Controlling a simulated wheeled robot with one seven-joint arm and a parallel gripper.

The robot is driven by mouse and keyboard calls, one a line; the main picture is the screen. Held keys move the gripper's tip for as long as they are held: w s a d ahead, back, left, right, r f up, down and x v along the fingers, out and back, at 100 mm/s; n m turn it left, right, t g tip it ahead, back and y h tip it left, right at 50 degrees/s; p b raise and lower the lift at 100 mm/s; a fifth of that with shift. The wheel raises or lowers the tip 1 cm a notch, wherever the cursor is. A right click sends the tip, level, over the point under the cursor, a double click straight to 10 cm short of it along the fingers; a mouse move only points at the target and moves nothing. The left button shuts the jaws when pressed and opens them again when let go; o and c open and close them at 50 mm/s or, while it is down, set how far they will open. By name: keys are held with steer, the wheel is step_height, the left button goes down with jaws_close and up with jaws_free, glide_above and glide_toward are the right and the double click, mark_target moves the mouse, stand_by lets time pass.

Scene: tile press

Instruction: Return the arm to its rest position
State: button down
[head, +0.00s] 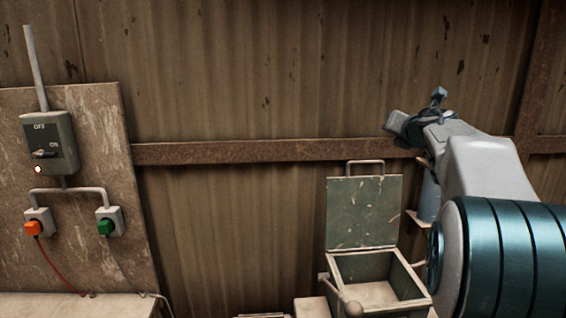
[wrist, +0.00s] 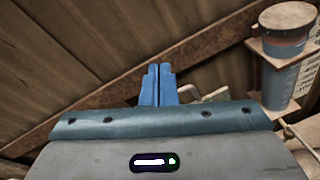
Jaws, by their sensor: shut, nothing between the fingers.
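My arm reaches in from the right side of the head view, raised in front of the metal wall. My gripper (head: 438,96) is at its far end, above and to the right of the open press box. In the wrist view the two blue fingers of my gripper (wrist: 159,80) stand side by side, closed together with nothing between them. They are clear of the wall and touch nothing that I can see.
A box (head: 345,268) with its green lid (head: 363,212) raised stands below my arm. A switch box (head: 49,143), an orange button (head: 33,228) and a green button (head: 106,227) are on the left panel. A blue-grey cylinder (wrist: 282,85) stands on a bracket at right.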

steer(key=s+a+f+m+g+b, duration=0.1)
steer(key=s+a+f+m+g, duration=0.3)
steer(key=s+f+m, duration=0.6)
steer(key=s+a+f+m+g+b, duration=0.2)
steer(key=s+a+f+m+g, duration=0.2)
steer(key=s+a+f+m, duration=0.3)
steer(key=s+a+f+m+g+b, duration=0.2)
steer(key=s+a+f+m+g, duration=0.2)
steer(key=s+f+m, duration=0.9)
steer(key=s+a+f, duration=0.2)
steer(key=s+f, duration=0.2)
steer(key=s, duration=0.5)
steer(key=shift+s+a+f+m+y, duration=0.15)
steer(key=shift+a+f+m+y, duration=0.05)
steer(key=shift+a+m+y, duration=0.2)
steer(key=shift+d, duration=0.1)
